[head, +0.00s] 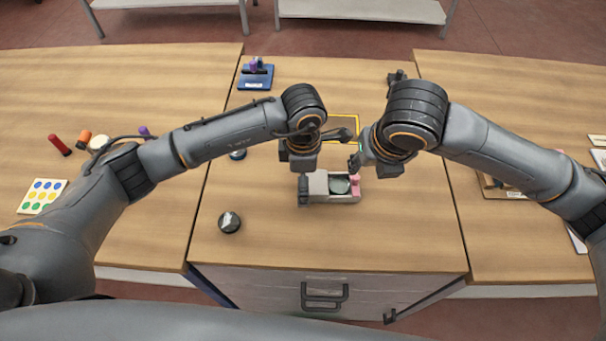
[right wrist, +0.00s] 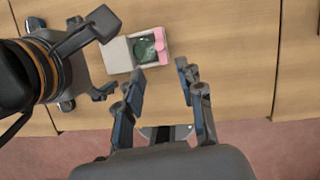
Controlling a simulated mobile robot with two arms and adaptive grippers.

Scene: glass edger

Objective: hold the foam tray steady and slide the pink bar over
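The pale grey foam tray (head: 318,186) lies on the middle table; it also shows in the right wrist view (right wrist: 119,55). A dark green glass disc (head: 340,186) sits in its recess. The pink bar (head: 355,187) stands at the tray's right end, and it shows in the right wrist view (right wrist: 162,46). My left gripper (head: 322,162) is open at the tray's left end, its fingers spread toward front and back; contact cannot be told. My right gripper (right wrist: 160,70) is open and empty, with fingers apart. In the head view its wrist partly hides it, above the tray's right end.
A dark round knob (head: 229,222) stands front left of the tray. A blue stand (head: 256,76) is at the back. A yellow outline (head: 346,117) marks the table behind the tray. The table in front of the tray is clear.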

